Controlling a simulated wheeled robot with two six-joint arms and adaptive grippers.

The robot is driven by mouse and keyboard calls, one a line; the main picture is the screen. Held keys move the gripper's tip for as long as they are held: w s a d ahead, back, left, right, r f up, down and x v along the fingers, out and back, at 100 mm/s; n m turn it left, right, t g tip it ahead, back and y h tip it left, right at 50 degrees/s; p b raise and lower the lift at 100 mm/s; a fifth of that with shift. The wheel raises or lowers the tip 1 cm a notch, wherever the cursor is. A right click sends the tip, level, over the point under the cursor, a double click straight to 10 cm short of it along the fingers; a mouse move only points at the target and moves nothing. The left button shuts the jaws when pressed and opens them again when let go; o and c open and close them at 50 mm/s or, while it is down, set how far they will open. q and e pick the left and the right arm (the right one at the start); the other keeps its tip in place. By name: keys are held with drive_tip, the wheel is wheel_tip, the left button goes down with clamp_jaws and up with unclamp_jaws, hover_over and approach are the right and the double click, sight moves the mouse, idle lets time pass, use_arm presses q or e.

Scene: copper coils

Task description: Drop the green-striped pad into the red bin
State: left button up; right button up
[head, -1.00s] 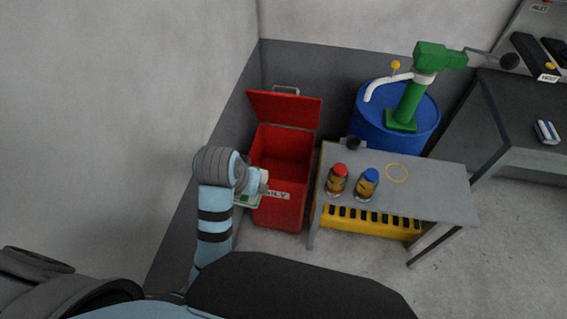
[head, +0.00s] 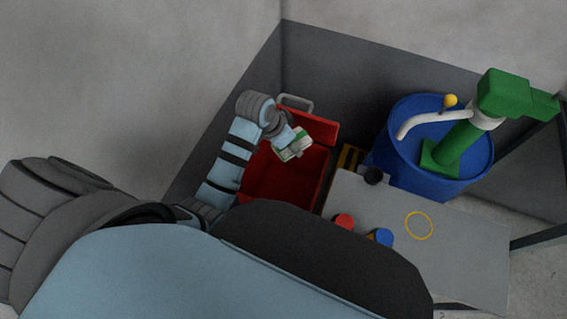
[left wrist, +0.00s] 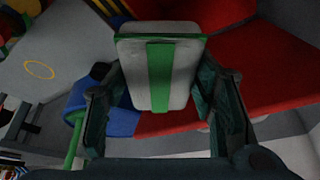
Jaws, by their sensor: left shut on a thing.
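The green-striped pad (head: 292,144) is white with a green stripe and green edges. My left gripper (head: 288,142) is shut on it and holds it above the open red bin (head: 285,180). In the left wrist view the pad (left wrist: 160,75) sits between the two fingers of the left gripper (left wrist: 155,90), with the red bin (left wrist: 265,75) behind it. The bin's raised lid (head: 318,126) stands at its back. The bin's floor is partly hidden by my arm and body. My right gripper is in neither view.
A grey table (head: 375,210) stands right of the bin, with a red-capped bottle (head: 344,221), a blue-capped bottle (head: 383,237) and a yellow ring (head: 419,226). Behind it is a blue drum (head: 405,165) with a green pump (head: 455,150). Grey walls close off the left and back.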

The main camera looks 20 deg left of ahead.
use_arm(q)
drive_tip(key=w+a+f+m+b, duration=0.1)
drive_tip(key=w+a+f+b, duration=0.1)
drive_tip(key=f, duration=0.5)
drive_tip(key=w+a+f+m+g+h+b, duration=0.1)
drive_tip(key=a+f+m+b, duration=0.1)
drive_tip(key=f, duration=0.6)
drive_tip(key=shift+w+a+f+m+b, duration=0.3)
drive_tip(key=shift+w+a+b, duration=0.1)
drive_tip(key=shift+a+b, duration=0.35)
wheel_tip(320, 180, down, 6)
drive_tip(key=b, duration=0.6)
drive_tip(key=shift+s+d+r+b, duration=0.1)
drive_tip(key=shift+d+r+b, duration=0.05)
drive_tip(key=shift+b, duration=0.25)
drive_tip(key=shift+r, duration=0.15)
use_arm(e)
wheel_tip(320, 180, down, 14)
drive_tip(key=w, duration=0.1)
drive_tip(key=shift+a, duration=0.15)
use_arm(q)
drive_tip(key=o, duration=1.1)
drive_tip(key=shift+r, duration=0.1)
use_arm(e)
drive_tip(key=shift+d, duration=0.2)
